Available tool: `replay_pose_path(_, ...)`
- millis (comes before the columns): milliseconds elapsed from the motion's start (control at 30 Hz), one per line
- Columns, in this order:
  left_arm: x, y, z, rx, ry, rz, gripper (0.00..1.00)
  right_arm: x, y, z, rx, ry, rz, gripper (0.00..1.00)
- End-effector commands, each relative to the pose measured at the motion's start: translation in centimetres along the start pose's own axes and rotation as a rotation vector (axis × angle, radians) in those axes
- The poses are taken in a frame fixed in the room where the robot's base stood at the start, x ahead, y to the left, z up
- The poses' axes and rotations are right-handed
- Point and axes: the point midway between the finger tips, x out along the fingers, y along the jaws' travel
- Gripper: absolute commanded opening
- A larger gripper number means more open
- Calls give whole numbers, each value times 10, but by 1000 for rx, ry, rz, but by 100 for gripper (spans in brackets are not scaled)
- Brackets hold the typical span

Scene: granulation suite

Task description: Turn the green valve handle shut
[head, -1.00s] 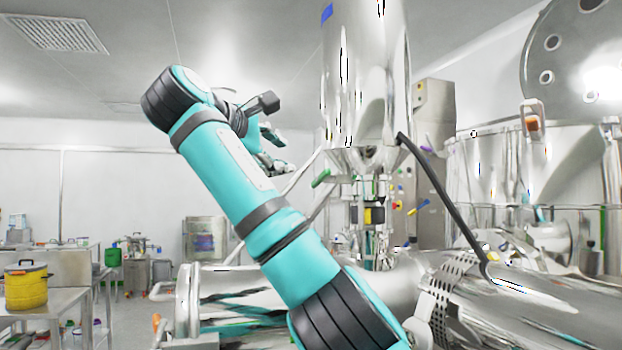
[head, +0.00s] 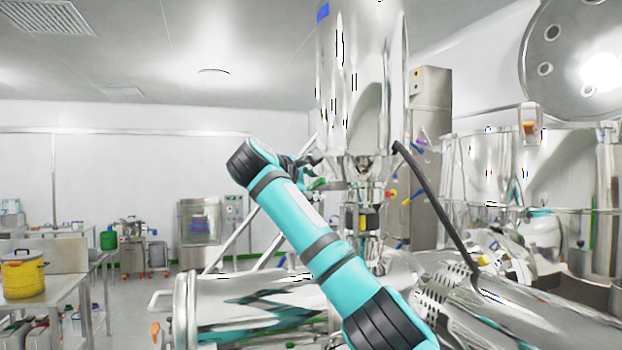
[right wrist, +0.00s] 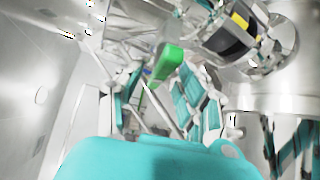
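The green valve handle (head: 318,184) sticks out to the left below the cone of the tall steel vessel. In the right wrist view the green handle (right wrist: 168,62) lies ahead, near the middle. My right gripper (head: 313,163) is close to the handle in the head view, partly hidden behind my own arm. In the right wrist view its fingers (right wrist: 155,108) stand apart, with the handle beyond the gap between them. It looks open and empty; I see no clear contact with the handle. My left gripper is not in view.
The tall steel vessel (head: 362,90) stands over a yellow-and-black fitting (head: 362,220). A dark bar (head: 440,205) slants down on the right. A large steel cylinder (head: 250,300) lies below my arm. A yellow pot (head: 23,276) stands on a left-hand table. The floor at left is partly clear.

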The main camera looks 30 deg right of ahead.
Motion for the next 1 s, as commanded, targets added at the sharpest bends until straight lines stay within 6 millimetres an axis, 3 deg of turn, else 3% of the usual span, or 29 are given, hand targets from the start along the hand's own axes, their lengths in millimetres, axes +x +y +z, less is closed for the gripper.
replay_pose_path(267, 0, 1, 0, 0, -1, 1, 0, 1, -1, 0, 0, 0, 0, 37)
replay_pose_path(567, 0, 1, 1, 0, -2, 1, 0, 1, -1, 0, -1, 0, 0, 0)
replay_pose_path(767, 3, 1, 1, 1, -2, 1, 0, 1, -3, -1, 5, 0, 5, 0)
replay_pose_path(1000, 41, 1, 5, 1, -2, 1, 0, 3, -13, -3, 126, 1, 127, 0)
